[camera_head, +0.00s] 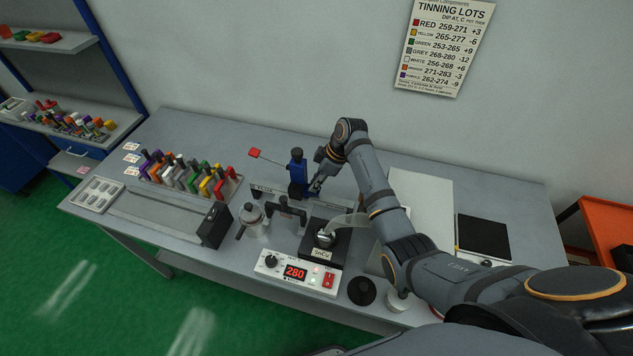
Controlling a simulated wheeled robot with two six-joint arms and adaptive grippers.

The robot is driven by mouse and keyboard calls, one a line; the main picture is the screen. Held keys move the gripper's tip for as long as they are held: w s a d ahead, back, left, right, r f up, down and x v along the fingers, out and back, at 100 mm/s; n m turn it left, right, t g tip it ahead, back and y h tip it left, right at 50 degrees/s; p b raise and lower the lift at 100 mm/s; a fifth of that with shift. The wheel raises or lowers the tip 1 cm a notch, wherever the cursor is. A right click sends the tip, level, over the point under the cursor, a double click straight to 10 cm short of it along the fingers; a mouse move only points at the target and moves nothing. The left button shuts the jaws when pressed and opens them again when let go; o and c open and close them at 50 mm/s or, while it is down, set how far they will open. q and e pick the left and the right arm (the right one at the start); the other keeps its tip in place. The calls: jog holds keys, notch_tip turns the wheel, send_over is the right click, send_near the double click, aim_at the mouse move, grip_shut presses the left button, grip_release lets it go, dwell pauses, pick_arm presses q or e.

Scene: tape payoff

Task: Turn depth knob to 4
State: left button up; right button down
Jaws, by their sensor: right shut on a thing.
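A blue upright device (297,172) stands at the back middle of the table, with a lever ending in a red tip (254,152) on its left. My right gripper (316,186) reaches in from the right and is at the device's right side, low down. It is shut on a small part there, which appears to be the depth knob; the fingers hide it, and no scale or number on it can be read. My left gripper is not in view.
In front stands a solder pot (325,238) marked SnCu, with a control box (297,275) reading 280 and a black dial (271,261). A rack of colored-handled pieces (190,178) is at left. A tinning lots chart (440,45) hangs on the wall.

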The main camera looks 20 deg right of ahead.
jog(key=shift+n, duration=0.4)
jog(key=c, duration=1.3)
grip_release()
jog(key=v, duration=1.2)
jog(key=shift+w+a+r, duration=0.1)
jog(key=shift+w, duration=0.1)
